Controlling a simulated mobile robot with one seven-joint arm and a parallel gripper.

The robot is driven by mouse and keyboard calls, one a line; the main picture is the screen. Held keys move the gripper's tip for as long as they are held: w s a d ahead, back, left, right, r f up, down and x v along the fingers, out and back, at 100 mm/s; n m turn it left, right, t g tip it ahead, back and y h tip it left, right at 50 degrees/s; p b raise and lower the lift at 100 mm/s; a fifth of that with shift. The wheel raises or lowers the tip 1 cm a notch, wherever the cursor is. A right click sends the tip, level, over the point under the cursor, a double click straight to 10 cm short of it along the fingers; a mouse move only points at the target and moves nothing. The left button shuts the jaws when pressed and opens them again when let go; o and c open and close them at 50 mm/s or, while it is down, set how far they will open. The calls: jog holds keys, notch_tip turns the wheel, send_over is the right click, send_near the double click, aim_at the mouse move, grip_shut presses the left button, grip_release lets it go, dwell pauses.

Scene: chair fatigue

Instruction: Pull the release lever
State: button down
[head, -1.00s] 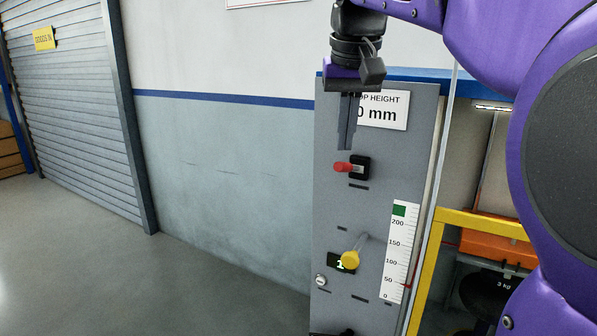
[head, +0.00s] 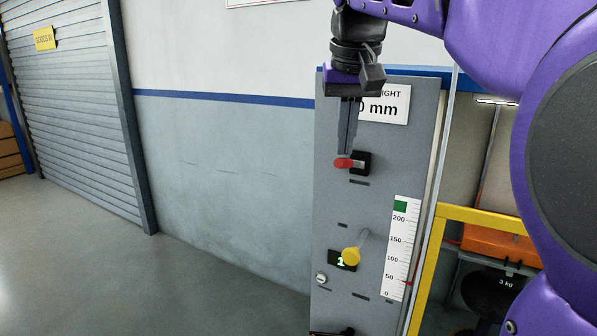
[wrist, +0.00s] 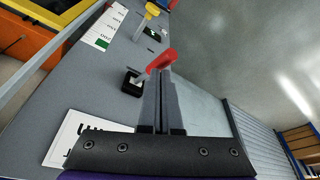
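The release lever, a short red handle (head: 343,162) on a black mount (head: 361,162), sticks out of the upper grey panel. My gripper (head: 345,152) points down with its two slim fingers close together, and its tips are right at the top of the red handle. In the wrist view the red handle (wrist: 162,60) lies just beyond the fingertips (wrist: 161,75), which partly cover it. A thin dark line runs between the fingers, and nothing shows held between them. I cannot tell whether the tips touch the handle.
Below on the grey panel (head: 332,205) are a yellow knob (head: 351,257), a small display (head: 334,260) and a white scale (head: 399,240). A yellow frame (head: 428,262) and orange block (head: 482,243) stand to the right. The floor (head: 190,275) to the left is clear.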

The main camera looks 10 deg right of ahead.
aim_at(345, 158)
jog(key=shift+f+b, duration=1.65)
jog(key=shift+f, duration=0.8)
jog(key=p+v, duration=0.4)
jog(key=v, duration=0.1)
jog(key=w+p+v, duration=0.1)
jog(key=p+v, duration=0.1)
jog(key=p, duration=0.1)
jog(key=shift+s+a+r, duration=0.1)
jog(key=shift+a+r, duration=0.25)
jog(key=shift+r, duration=0.1)
jog(key=shift+v, duration=0.8)
jog(key=shift+s+b+x, duration=0.2)
jog(key=shift+b+x, duration=0.85)
jog(key=shift+x, duration=0.9)
jog(key=shift+d, duration=0.1)
